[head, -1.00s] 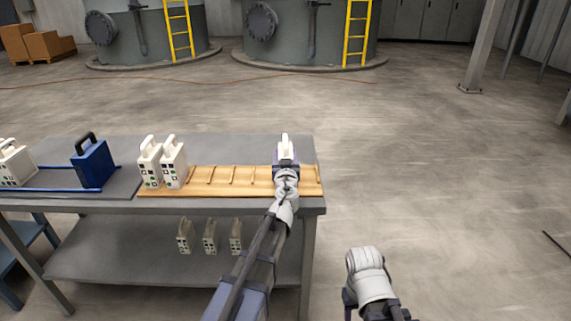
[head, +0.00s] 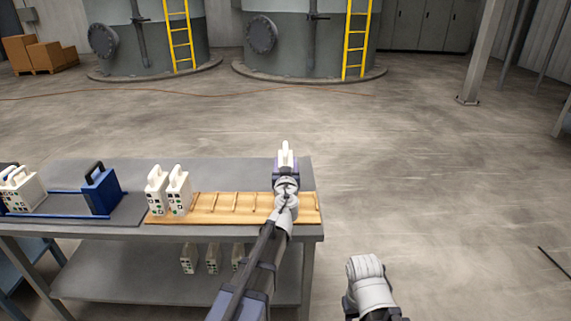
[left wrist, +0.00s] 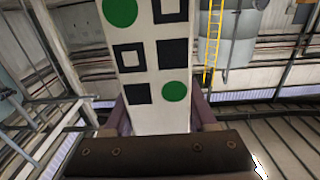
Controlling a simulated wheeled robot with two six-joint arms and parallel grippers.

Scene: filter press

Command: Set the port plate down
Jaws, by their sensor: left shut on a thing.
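My left gripper (head: 286,180) is shut on a white port plate (head: 285,158) with a handle on top. It holds the plate upright near the right end of the wooden slotted rack (head: 230,216). In the left wrist view the plate's face (left wrist: 150,112) shows black squares and green circles between the fingers. The arm and gripper hide the plate's lower edge, so I cannot tell whether it touches the rack. Two similar white plates (head: 157,190) stand at the rack's left end. My right arm's wrist shows at bottom right, but its fingers are hidden.
The rack lies on a grey table (head: 305,172). At the left, a dark tray (head: 120,212) bears a blue block (head: 101,192) with a black handle, blue rails and more white plates. Several white plates (head: 213,259) stand on the lower shelf. The floor right of the table is open.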

